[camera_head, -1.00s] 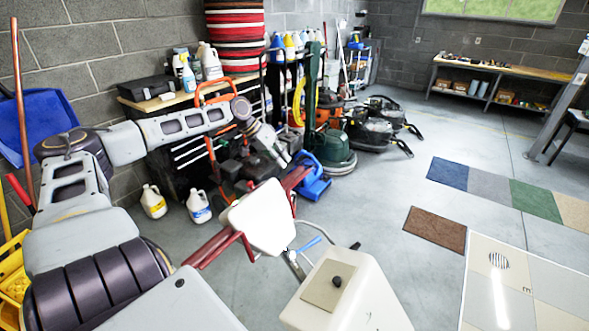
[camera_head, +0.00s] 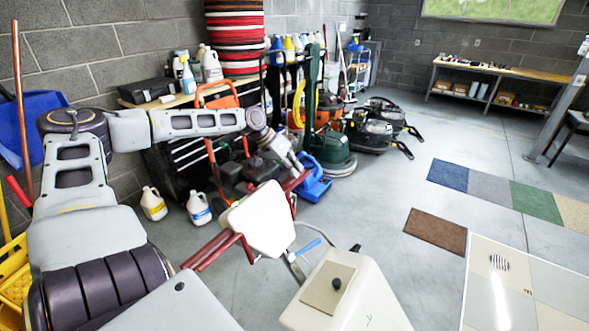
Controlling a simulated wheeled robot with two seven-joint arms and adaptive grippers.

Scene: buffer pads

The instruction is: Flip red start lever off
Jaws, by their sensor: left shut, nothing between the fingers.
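A floor machine's white control head (camera_head: 262,218) stands at lower centre, with dark red bars on both sides. The left red bar (camera_head: 212,250) points down to the left. The right red bar (camera_head: 293,190) rises at the head's far right side. I cannot tell which red part is the start lever, or its position. My left gripper (camera_head: 299,166) points down to the right just above the right red bar. Its fingers are shut and empty; whether they touch the bar is unclear. My right gripper is not in view.
A cream box (camera_head: 345,295) with a black knob stands at the bottom centre. A blue-handled part (camera_head: 308,246) lies between it and the head. Floor machines (camera_head: 335,150) and a tool cabinet stand behind. Jugs (camera_head: 153,203) stand on the floor.

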